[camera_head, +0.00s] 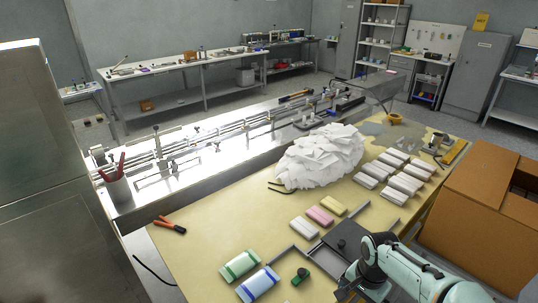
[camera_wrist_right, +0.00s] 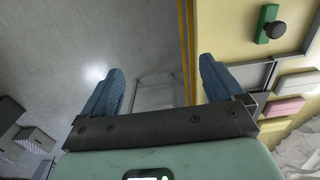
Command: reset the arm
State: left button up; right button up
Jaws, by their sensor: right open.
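My right arm (camera_head: 412,272) comes in at the lower right of the head view, over the near right edge of the yellow table (camera_head: 190,262). Its gripper is mostly cut off at the bottom there. In the right wrist view my right gripper (camera_wrist_right: 162,85) is open, with its two blue fingers apart and nothing between them. Grey floor shows beyond the fingers, with the table edge just to the right. My left gripper is in neither view.
A dark plate (camera_head: 345,240), a green block with a black knob (camera_head: 300,277) and wrapped packs (camera_head: 240,264) lie near my right arm. A white paper pile (camera_head: 318,158) and several white packs stand farther back.

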jog(key=s+a+f+n+y, duration=0.1)
jog(key=s+a+f, duration=0.15)
jog(key=f, duration=0.55)
jog(key=s+a+f+n+g, duration=0.15)
jog(key=s+f, duration=0.25)
jog(key=f, duration=0.4)
jog(key=s+a+f+n+t+y, duration=0.1)
jog(key=s+f+n, duration=0.15)
jog(key=f, duration=0.55)
jog(key=s+a+f, duration=0.2)
jog(key=s+f, duration=0.3)
jog(key=s, duration=0.3)
jog(key=s+a+f+n+y, duration=0.1)
jog(key=s+f, duration=0.3)
jog(key=s, duration=0.4)
jog(key=shift+s+a+f+y, duration=0.3)
jog(key=shift+a+f, duration=0.1)
jog(key=shift+a, duration=0.5)
jog(key=shift+w+g, duration=0.15)
jog(key=shift+g, duration=0.1)
dwell(1.1)
